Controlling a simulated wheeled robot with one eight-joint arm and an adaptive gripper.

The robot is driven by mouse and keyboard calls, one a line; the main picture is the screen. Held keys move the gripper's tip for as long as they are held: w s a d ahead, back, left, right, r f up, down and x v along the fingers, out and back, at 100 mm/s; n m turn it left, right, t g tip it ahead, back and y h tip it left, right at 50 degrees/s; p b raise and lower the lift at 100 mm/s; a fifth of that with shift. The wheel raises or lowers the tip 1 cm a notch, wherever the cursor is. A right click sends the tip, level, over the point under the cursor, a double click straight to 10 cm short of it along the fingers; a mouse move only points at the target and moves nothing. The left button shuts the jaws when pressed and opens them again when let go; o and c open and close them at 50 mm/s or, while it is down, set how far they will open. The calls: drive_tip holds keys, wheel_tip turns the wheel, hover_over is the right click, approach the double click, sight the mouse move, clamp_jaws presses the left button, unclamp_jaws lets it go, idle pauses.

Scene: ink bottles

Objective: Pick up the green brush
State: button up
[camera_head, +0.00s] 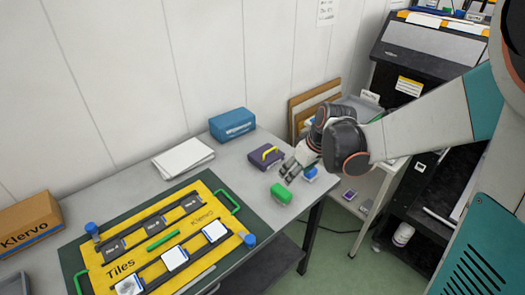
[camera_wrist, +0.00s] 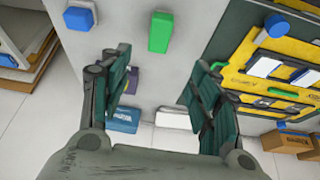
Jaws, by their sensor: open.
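The green brush (camera_head: 281,193) seems to be the green block lying on the grey table near its front right corner. In the wrist view the green block (camera_wrist: 160,32) lies ahead of the fingertips, between their lines and apart from them. My gripper (camera_head: 288,169) is above the table, close behind the green block in the head view. In the wrist view my gripper (camera_wrist: 162,70) has its two fingers wide apart with nothing between them.
A blue block (camera_head: 311,172) sits beside the green one, near the table edge. A purple box (camera_head: 266,157) with a yellow handle, a blue box (camera_head: 232,124) and white paper (camera_head: 183,158) lie behind. A yellow tile board (camera_head: 205,200) with green handles fills the left.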

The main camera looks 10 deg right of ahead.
wheel_tip(320, 180, down, 2)
drive_tip(key=w, duration=0.1)
drive_tip(key=b, duration=0.2)
hover_over(282, 191)
drive_tip(key=s+d, duration=0.1)
drive_tip(key=shift+n, duration=0.3)
wheel_tip(282, 191, down, 8)
drive_tip(key=shift+r, duration=0.15)
drive_tip(key=shift+s+b+x, duration=0.2)
drive_tip(key=shift+b+x, duration=0.5)
drive_tip(key=shift+x, duration=0.65)
drive_tip(key=shift+s+b+x, duration=0.2)
drive_tip(key=shift+b+x, duration=0.5)
drive_tip(key=shift+x, duration=0.6)
drive_tip(key=shift+s, duration=0.1)
drive_tip(key=c, duration=1.1)
